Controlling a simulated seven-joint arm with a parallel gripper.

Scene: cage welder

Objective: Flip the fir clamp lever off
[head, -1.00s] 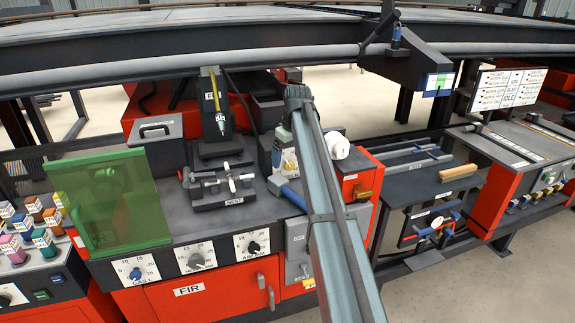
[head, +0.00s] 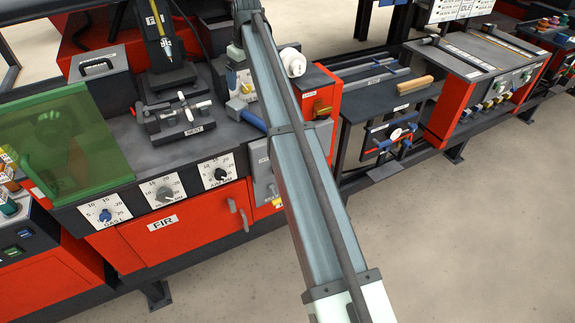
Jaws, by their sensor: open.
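On the red bench labelled FIR (head: 162,222), a dark fixture marked NEST (head: 190,132) holds a metal clamp with a light crossbar (head: 197,108). A blue handle (head: 246,116) slants across the bench top to the right of the fixture. It is beside a small labelled unit (head: 244,84) that my arm partly covers. No readable label shows which of these is the fir clamp lever, and its state cannot be told. My gripper's fingertips do not show.
A green see-through screen (head: 60,150) stands left of the fixture. A torch (head: 166,45) hangs above it. Three dials, the middle one (head: 163,191), line the front panel. A white knob (head: 293,62) is right of my arm. A dark side table (head: 385,90) stands farther right. The floor in front is clear.

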